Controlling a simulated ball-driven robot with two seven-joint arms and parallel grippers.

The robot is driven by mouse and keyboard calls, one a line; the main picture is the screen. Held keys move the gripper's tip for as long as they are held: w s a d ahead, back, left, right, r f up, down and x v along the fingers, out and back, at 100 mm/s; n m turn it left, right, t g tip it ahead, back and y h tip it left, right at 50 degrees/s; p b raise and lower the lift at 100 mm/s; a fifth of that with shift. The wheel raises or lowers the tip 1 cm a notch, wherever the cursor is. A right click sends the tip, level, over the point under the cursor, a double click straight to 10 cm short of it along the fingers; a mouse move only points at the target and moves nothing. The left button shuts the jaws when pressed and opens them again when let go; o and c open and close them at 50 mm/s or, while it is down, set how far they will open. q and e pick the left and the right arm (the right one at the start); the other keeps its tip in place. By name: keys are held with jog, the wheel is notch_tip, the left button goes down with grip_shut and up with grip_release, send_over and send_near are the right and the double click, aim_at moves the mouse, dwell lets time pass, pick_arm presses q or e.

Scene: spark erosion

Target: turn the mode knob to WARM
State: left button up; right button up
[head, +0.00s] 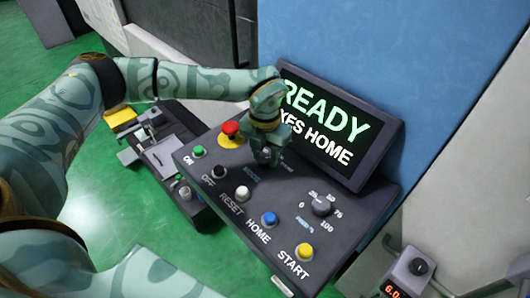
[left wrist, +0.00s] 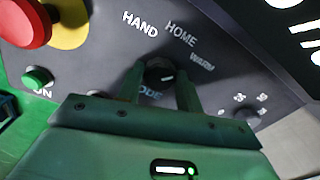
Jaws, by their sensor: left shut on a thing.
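The dark round mode knob (left wrist: 158,71) sits on the sloped black control panel (head: 222,182). In the left wrist view the labels HAND, HOME and WARM (left wrist: 202,61) run in an arc beyond it. The knob's white mark points to the right, roughly toward the WARM side; I cannot tell if it lines up exactly. My left gripper (left wrist: 159,84) is shut on the knob, one finger on each side. In the head view my left gripper (head: 265,155) hides most of the knob. My right gripper is not in view.
A red emergency button (head: 230,129) stands close left of the gripper. ON, OFF, RESET, HOME (head: 269,218) and START (head: 304,252) buttons line the panel's front. A dial (head: 321,206) is to the right. The screen (head: 335,125) reads READY, with "XES HOME" visible below.

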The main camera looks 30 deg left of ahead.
aim_at(265, 157)
pick_arm(q)
jog(key=shift+w+r, duration=0.1)
jog(key=o, duration=1)
notch_tip(265, 157, up, 16)
jog(key=shift+r, duration=0.15)
